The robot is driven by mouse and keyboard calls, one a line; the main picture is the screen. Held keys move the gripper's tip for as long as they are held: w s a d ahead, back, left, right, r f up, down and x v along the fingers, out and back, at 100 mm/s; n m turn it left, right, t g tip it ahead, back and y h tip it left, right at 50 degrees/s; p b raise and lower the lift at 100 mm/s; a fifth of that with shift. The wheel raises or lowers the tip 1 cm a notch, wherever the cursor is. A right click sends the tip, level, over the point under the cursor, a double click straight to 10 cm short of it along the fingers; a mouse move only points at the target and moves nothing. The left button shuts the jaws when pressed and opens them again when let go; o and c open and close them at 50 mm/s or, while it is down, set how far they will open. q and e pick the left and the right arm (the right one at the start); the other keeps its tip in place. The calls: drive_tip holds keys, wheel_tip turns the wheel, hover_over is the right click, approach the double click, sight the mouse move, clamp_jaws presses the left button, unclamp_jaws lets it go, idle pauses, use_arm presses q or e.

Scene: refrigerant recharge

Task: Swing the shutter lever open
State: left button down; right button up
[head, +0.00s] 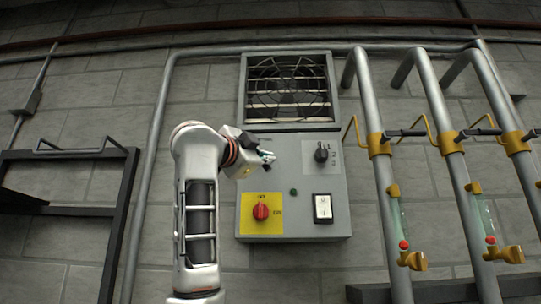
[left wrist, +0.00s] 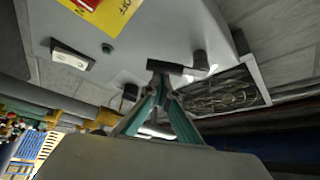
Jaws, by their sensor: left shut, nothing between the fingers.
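The shutter lever (left wrist: 172,67) is a dark bar with a round post at one end, standing out from the grey control box (head: 292,184) near the vent. In the head view I cannot make it out clearly by my gripper. My left gripper (head: 267,156) is in front of the upper left of the box. In the left wrist view its teal fingers (left wrist: 161,82) are shut and empty, with the tips close by the lever bar; I cannot tell whether they touch it. My right gripper is not in view.
The shutter and fan vent (head: 288,88) sits above the box. The box carries a black knob (head: 321,152), a red rotary switch (head: 261,212) and a white rocker switch (head: 323,207). Grey pipes with yellow fittings (head: 378,144) stand at right, and a dark frame (head: 122,220) at left.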

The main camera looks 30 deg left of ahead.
use_arm(q)
drive_tip(key=m+g, duration=0.1)
drive_tip(key=m, duration=0.1)
drive_tip(key=s+a+f+m+h, duration=0.1)
drive_tip(key=a+m+g, duration=0.1)
drive_tip(key=m, duration=0.1)
drive_tip(key=shift+s+a+f+m+g, duration=0.25)
drive_tip(key=shift+f+m+g, duration=0.05)
drive_tip(key=shift+a, duration=0.15)
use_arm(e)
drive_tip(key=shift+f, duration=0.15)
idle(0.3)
